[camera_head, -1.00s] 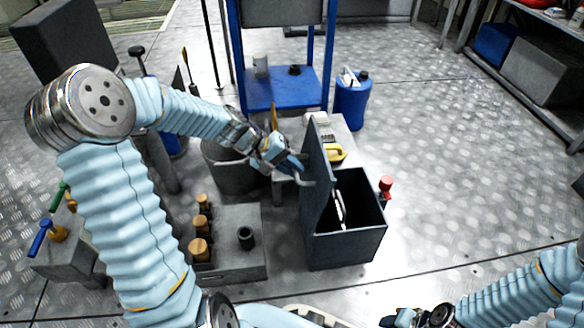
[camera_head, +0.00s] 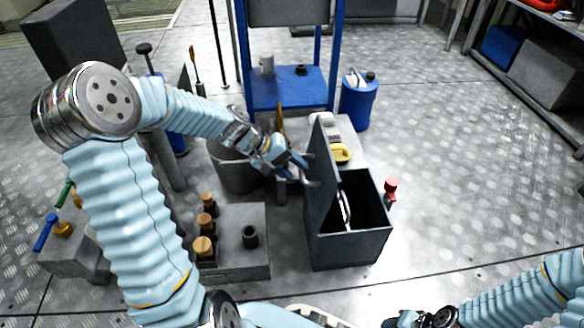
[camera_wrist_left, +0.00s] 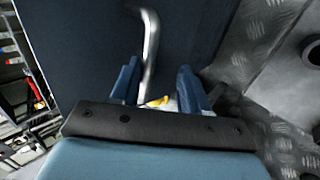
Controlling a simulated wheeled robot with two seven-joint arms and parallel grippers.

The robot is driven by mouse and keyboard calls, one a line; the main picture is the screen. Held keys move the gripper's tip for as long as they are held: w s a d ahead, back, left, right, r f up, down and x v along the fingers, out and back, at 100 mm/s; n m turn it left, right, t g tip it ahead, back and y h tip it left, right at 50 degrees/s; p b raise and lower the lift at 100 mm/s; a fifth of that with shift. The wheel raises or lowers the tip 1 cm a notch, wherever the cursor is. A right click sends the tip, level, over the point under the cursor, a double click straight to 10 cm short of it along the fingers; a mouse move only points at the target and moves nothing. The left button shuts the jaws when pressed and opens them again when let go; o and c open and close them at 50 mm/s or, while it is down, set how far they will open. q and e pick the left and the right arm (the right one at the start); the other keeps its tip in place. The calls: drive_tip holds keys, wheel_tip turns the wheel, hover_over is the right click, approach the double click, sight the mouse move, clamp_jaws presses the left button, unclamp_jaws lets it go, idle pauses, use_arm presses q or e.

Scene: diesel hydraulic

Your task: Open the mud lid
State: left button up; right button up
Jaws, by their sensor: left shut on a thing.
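The mud lid (camera_head: 322,200) is a dark grey panel standing nearly upright at the left side of a dark open-topped box (camera_head: 352,246). The box's inside shows to the right of the lid. My left gripper (camera_head: 301,170) is at the lid's left face, shut on the lid's handle. In the left wrist view, the silver bar handle (camera_wrist_left: 150,45) runs along the dark lid (camera_wrist_left: 85,45) down between the two blue fingers (camera_wrist_left: 157,88). My right gripper (camera_head: 420,318) shows only in part at the bottom edge, and its fingers are unclear.
A grey block (camera_head: 236,262) with brown-topped knobs stands left of the box. A grey bucket (camera_head: 236,172) is behind my left forearm. A red-topped valve (camera_head: 391,186) sits at the box's right side. A blue canister (camera_head: 358,103) stands behind.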

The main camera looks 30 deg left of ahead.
use_arm(q)
drive_tip(key=shift+a, duration=0.1)
drive_tip(key=p+v, duration=0.3)
drive_tip(key=v, duration=1)
drive_tip(key=shift+s+r, duration=0.2)
drive_tip(key=shift+r, duration=0.05)
